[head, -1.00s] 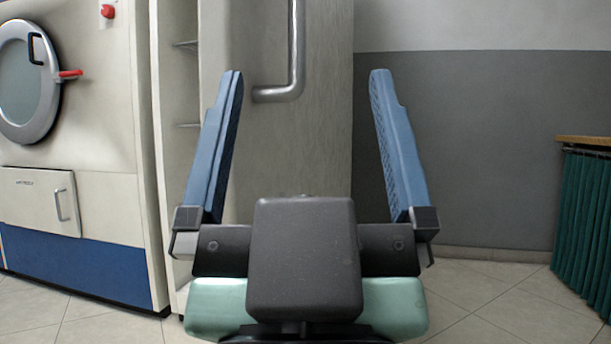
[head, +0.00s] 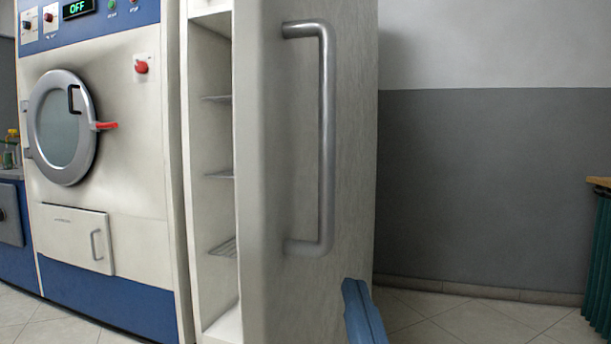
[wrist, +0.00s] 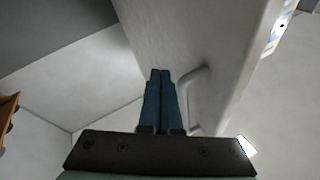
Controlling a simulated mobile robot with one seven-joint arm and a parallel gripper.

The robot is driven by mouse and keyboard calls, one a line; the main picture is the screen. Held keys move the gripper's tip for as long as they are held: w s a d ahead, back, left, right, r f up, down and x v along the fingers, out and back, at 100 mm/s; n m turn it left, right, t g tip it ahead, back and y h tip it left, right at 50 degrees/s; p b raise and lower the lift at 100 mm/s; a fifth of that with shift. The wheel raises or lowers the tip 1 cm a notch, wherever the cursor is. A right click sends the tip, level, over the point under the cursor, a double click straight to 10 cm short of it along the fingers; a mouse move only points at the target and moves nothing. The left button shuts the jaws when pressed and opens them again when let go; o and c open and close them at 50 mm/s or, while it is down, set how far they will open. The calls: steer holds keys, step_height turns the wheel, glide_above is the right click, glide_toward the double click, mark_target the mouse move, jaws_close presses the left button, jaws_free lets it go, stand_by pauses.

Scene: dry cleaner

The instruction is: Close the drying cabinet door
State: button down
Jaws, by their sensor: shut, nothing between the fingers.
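The drying cabinet door (head: 285,130) stands open in the head view, its face toward me, with a vertical grey bar handle (head: 327,140). Left of it, the narrow cabinet inside with wire shelves (head: 220,175) shows through the gap. My gripper (head: 362,310) is at the bottom of the head view, below and right of the handle; only a blue part of it shows. In the wrist view my gripper (wrist: 160,75) is shut and empty, its fingers side by side. The door (wrist: 195,35) fills the upper middle there, and the handle (wrist: 188,80) is just right of the fingers. Contact cannot be told.
A dry-cleaning machine (head: 110,190) with a round door and a red lever (head: 105,125) stands at the left. The grey wall (head: 480,180) and tiled floor (head: 450,315) right of the cabinet are clear. A counter with green cloth (head: 600,250) is at the right edge.

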steer(key=s+d+r+m+g+y+p, duration=0.25)
steer(key=s+m+p, duration=0.25)
steer(key=p, duration=1.1)
steer(key=s+d+r+m+g+y+p, duration=0.15)
steer(key=s+m+g+y+p, duration=0.35)
steer(key=p, duration=1.2)
steer(key=t, duration=0.1)
glide_toward(279, 247)
steer(key=shift+h, duration=0.45)
steer(key=w, duration=0.4)
steer(key=shift+d+b, duration=0.1)
steer(key=shift+b, duration=0.3)
steer(key=shift+w+a, duration=0.2)
steer(key=shift+a, duration=0.7)
steer(key=shift+w+a, duration=0.2)
steer(key=shift+a, duration=0.75)
